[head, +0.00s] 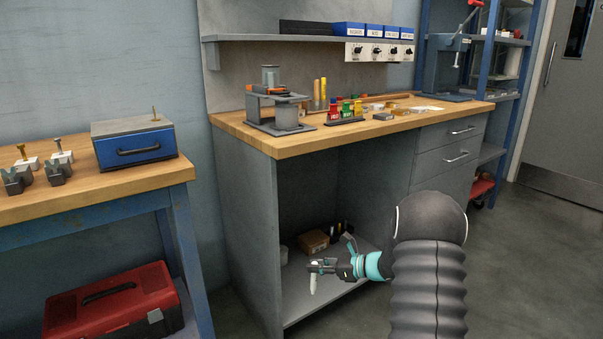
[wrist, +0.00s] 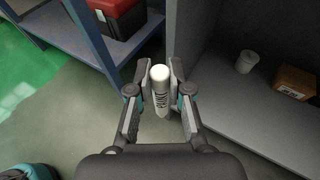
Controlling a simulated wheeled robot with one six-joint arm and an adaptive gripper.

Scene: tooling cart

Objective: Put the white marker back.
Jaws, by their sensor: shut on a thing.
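The white marker (head: 313,284) hangs roughly upright in my gripper (head: 322,268), in front of the open bay of the grey cabinet in the head view. In the wrist view the white marker (wrist: 160,90) is between the two fingers of my gripper (wrist: 160,82), which are shut on it. Its white end faces the camera and dark printing shows on its side. A group of dark, marker-like items (head: 340,231) stands at the back of the cabinet's lower shelf, partly hidden by my gripper; I cannot tell what holds them.
The wooden bench top (head: 300,143) above carries fixtures and small coloured items. A blue-legged table (head: 182,240) with a red toolbox (head: 115,300) below stands at the left.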

